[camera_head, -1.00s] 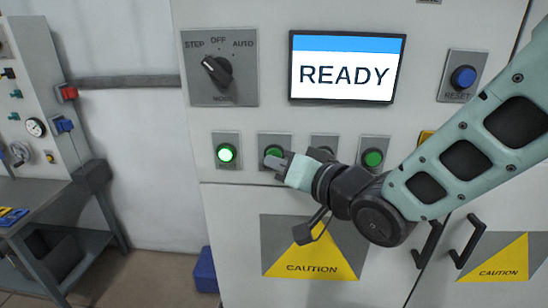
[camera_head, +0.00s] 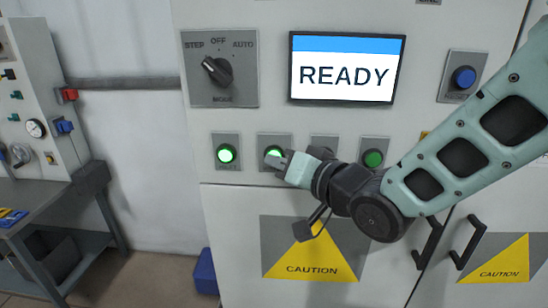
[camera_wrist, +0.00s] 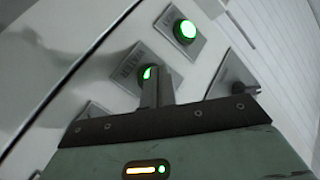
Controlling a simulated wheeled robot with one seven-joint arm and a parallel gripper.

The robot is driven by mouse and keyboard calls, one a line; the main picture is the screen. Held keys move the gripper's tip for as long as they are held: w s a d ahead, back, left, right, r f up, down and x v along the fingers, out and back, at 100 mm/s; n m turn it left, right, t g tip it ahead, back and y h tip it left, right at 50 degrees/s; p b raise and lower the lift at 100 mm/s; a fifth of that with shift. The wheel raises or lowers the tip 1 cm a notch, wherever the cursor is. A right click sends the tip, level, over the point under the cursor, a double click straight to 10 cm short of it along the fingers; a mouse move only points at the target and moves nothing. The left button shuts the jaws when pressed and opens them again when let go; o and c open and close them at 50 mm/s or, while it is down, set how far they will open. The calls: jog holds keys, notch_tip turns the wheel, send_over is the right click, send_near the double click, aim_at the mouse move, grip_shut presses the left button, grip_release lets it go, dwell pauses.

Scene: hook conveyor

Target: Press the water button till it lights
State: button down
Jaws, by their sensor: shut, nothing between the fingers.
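The water button (camera_head: 273,151) is the second from the left in the row of buttons and now glows bright green. In the wrist view its plate (camera_wrist: 128,68) reads WATER, and the button (camera_wrist: 148,72) shows as a lit green sliver behind my fingertips. My gripper (camera_head: 276,162) is shut and empty, its tips at the lower right edge of the button and hiding part of it. The shut fingers also show in the wrist view (camera_wrist: 157,82). I cannot tell whether they still touch it.
The leftmost button (camera_head: 226,154) is lit green; it also shows in the wrist view (camera_wrist: 186,30). The rightmost green button (camera_head: 373,158) is unlit. Above are a mode knob (camera_head: 217,70), a READY screen (camera_head: 345,75) and a blue reset button (camera_head: 463,77).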

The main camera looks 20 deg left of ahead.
dwell(0.4)
jog(key=shift+s+d+b, duration=0.2)
jog(key=shift+s+b, duration=0.25)
jog(key=shift+s, duration=0.3)
jog(key=shift+s, duration=0.15)
jog(key=s+b, duration=0.1)
jog(key=s, duration=0.1)
jog(key=s+d+b, duration=0.1)
jog(key=s, duration=0.1)
jog(key=shift+s, duration=0.3)
jog(key=shift+d, duration=0.1)
dwell(0.3)
